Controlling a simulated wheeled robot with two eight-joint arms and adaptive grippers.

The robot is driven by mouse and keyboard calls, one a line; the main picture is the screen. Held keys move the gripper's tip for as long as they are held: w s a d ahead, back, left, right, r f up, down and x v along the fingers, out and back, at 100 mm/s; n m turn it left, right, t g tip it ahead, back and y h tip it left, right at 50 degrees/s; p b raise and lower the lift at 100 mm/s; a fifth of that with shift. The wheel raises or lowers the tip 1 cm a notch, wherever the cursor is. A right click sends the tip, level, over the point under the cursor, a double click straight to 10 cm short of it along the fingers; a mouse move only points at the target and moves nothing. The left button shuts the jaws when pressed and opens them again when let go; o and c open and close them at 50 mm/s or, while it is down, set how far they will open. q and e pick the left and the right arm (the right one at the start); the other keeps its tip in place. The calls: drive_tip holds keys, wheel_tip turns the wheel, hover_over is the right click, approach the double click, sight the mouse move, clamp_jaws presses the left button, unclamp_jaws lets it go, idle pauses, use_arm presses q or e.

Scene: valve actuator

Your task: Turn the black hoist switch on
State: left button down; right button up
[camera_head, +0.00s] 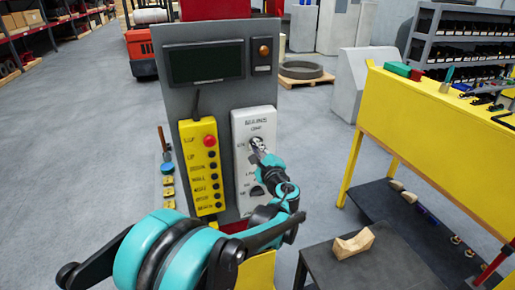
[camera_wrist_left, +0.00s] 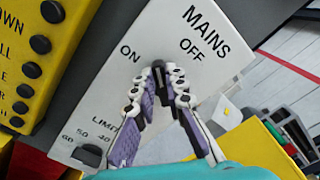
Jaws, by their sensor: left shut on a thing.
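A white panel marked MAINS (camera_head: 267,118), with ON and OFF labels, is fixed to the grey control stand. It also shows in the left wrist view (camera_wrist_left: 225,75). A small black switch (camera_wrist_left: 158,64) sits between the ON and OFF labels. My left gripper (camera_head: 259,145) is at this switch, its fingertips (camera_wrist_left: 159,72) closed around it. The fingers hide much of the switch, so I cannot tell which label it points to. Below is a dark LIMIT dial (camera_wrist_left: 86,157). My right gripper is not in view.
A yellow button box (camera_head: 203,168) with a red button (camera_head: 209,141) is just left of the panel. A dark screen (camera_head: 205,62) is above. A yellow workbench (camera_head: 425,125) stands at the right, with a dark low platform (camera_head: 350,262) before it.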

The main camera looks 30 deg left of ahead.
use_arm(q)
drive_tip(key=n, duration=0.3)
drive_tip(key=f+n+b, duration=0.1)
drive_tip(key=n, duration=0.2)
drive_tip(key=shift+s+a, duration=0.1)
drive_tip(key=shift+s, duration=0.05)
idle(0.4)
drive_tip(key=c, duration=1.6)
unclamp_jaws()
drive_tip(key=shift+o, duration=0.2)
drive_tip(key=v, duration=1.2)
drive_tip(key=shift+f, duration=0.1)
